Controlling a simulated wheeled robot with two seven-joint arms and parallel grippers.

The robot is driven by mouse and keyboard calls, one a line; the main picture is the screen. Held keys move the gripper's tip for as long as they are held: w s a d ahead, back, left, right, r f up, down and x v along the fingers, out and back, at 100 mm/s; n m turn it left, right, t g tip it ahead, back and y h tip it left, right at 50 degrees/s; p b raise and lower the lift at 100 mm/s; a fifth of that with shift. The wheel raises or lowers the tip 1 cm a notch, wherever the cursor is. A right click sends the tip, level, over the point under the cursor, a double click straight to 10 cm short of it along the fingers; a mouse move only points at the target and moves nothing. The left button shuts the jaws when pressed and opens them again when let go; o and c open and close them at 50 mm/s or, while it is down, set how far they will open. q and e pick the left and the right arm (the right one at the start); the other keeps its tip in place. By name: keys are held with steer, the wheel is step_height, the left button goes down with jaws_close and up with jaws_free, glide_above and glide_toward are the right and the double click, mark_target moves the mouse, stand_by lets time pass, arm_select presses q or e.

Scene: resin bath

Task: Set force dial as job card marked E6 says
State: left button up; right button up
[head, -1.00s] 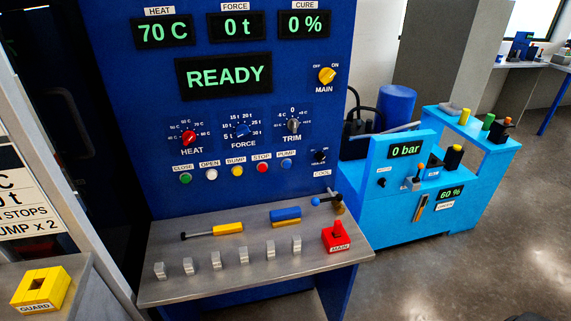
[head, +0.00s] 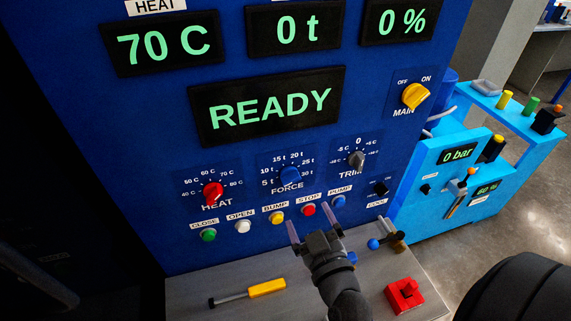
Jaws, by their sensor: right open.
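The blue force dial (head: 290,176) sits on the blue press panel in the head view, between the red heat dial (head: 212,194) and the grey trim dial (head: 357,159). Its scale is marked from 5 t to 30 t; its pointer direction is too small to tell. The force display (head: 297,30) reads 0 t. My right gripper (head: 313,229) is open and empty, below the force dial and apart from it, with its fingers pointing up toward the panel. My left gripper is not in view. No job card marked E6 is in view.
Below the dials is a row of buttons, including green close (head: 208,235) and red stop (head: 308,209). The yellow main switch (head: 415,96) is at the right.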

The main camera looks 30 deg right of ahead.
mark_target(293, 183)
steer(key=x, duration=0.9)
steer(key=shift+w+d+r, duration=0.1)
steer(key=shift+w, duration=0.2)
jaws_close()
